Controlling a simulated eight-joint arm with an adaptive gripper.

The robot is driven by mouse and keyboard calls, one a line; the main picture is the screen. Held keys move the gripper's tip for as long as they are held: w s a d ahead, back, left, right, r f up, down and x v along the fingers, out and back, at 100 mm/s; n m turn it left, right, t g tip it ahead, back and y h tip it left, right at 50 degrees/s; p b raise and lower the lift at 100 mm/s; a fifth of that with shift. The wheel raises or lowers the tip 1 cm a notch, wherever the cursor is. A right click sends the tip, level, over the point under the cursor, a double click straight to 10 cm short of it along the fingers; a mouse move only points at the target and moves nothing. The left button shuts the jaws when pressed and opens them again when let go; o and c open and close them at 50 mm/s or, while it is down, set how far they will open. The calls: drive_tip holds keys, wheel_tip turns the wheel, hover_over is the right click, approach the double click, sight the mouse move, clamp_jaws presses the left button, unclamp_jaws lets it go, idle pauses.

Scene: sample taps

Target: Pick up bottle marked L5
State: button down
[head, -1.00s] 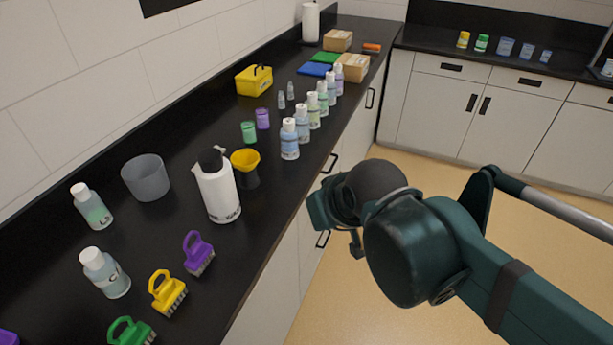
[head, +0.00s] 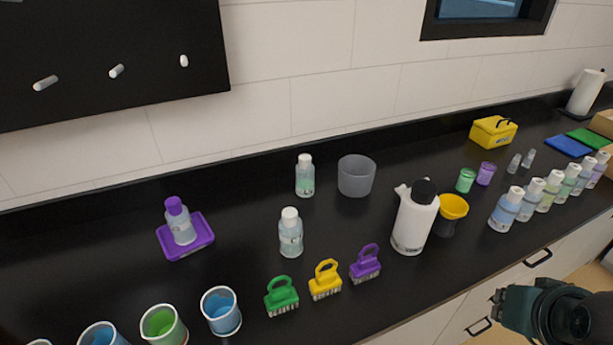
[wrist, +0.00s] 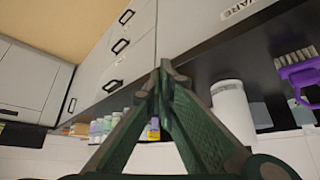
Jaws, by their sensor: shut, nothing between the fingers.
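Several bottles stand upright in a row at the right of the counter, the nearest a blue one with a white cap (head: 506,209). Two more white-capped bottles stand mid-counter, one at the back (head: 305,177) and one nearer (head: 291,233). A purple-capped bottle (head: 180,222) stands on a purple tray (head: 172,252). Their labels are too small to read, so I cannot tell which is L5. My gripper is shut and empty, its fingertips meeting in the wrist view (wrist: 164,72). In the head view my arm's end is at the lower right, in front of the drawers and apart from all bottles.
A large white bottle (head: 412,220), a yellow funnel (head: 453,207) and a grey tub (head: 356,177) stand mid-counter. Green (head: 281,297), yellow (head: 326,280) and purple (head: 365,264) brushes lie near the front edge. Several beakers, including a blue one (head: 221,312), are at lower left.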

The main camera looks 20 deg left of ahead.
idle(0.3)
drive_tip(key=c, duration=1.6)
unclamp_jaws()
